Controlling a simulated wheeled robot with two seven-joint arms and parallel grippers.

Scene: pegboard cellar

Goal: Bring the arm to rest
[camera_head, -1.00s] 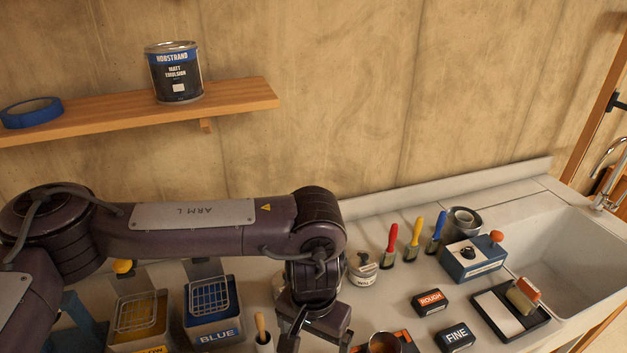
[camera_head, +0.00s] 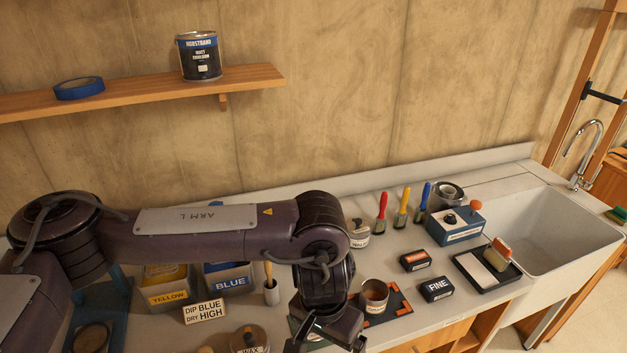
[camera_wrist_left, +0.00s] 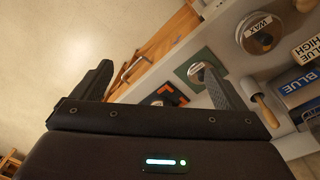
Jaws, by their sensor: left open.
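My left arm reaches in from the left in the head view, bent down at the wrist. My left gripper (camera_head: 322,338) is low at the bottom of that view, near the counter's front edge, and is partly cut off. In the left wrist view its two fingers (camera_wrist_left: 155,72) are spread apart with nothing between them. Beyond them show the floor, the counter's wooden front and the counter top. My right arm is not in view.
A sink (camera_head: 565,235) is right. Open floor shows in the wrist view.

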